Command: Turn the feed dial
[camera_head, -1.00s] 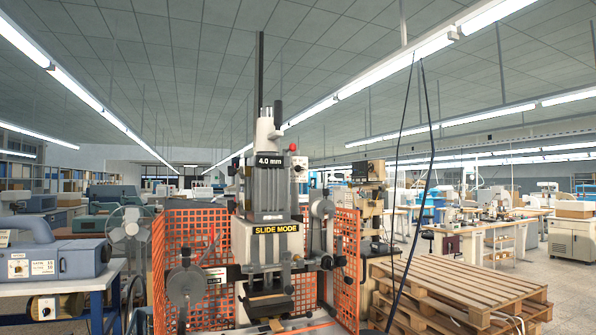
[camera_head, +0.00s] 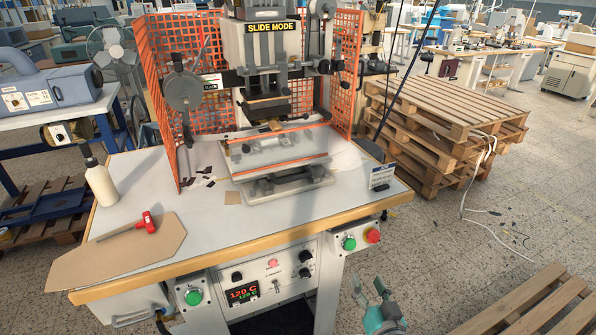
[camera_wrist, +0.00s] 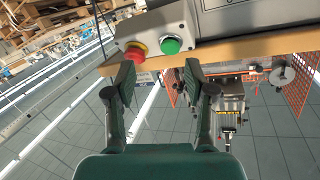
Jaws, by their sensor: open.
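The control panel (camera_head: 268,277) is set under the front edge of the press table. It carries black knobs: one at left (camera_head: 237,277) and two stacked at right, an upper (camera_head: 305,256) and a lower (camera_head: 305,272). Their labels are too small to read, so I cannot tell which is the feed dial. My gripper (camera_head: 369,287) is open and empty, low and to the right of the panel, apart from it. In the wrist view, upside down, my open fingers (camera_wrist: 158,76) point towards a box with a red button (camera_wrist: 136,50) and a green button (camera_wrist: 171,45). No knob shows clearly between them.
The foil press (camera_head: 270,60) stands on the table (camera_head: 150,245), with an orange mesh guard (camera_head: 343,60) around it. Pallets (camera_head: 440,130) stand right, with another pallet (camera_head: 540,310) at lower right.

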